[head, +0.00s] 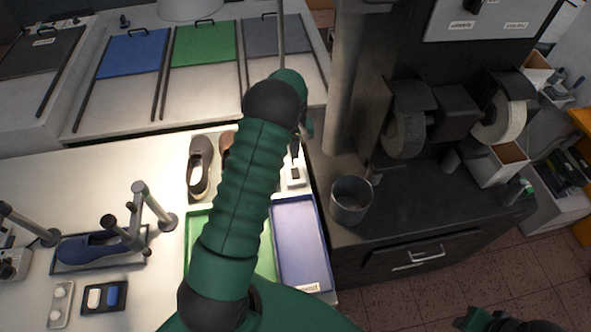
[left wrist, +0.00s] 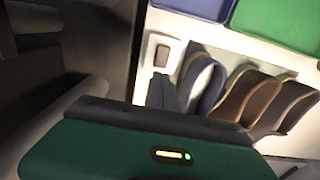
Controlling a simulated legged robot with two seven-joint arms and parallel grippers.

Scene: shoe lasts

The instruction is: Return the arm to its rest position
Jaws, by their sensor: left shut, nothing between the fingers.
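My left arm, green with black joints, rises from the bottom of the head view across the white table. Its left gripper (head: 298,145) is mostly hidden behind the forearm, above the table's right end near the dark cabinet. In the left wrist view the gripper (left wrist: 163,92) is shut and empty, with several shoe lasts or shoes (left wrist: 245,95) beyond it, apart from it. A brown shoe (head: 200,167) stands left of my arm in the head view. A green and black part at the bottom right edge looks like my right gripper (head: 505,322), cut off by the frame.
A green tray (head: 197,228) and a blue tray (head: 300,240) lie on the table, the green one partly behind my arm. A blue shoe (head: 90,250) sits under a clamp stand at left. A metal cup (head: 351,200) and tape rolls (head: 405,135) are on the dark cabinet.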

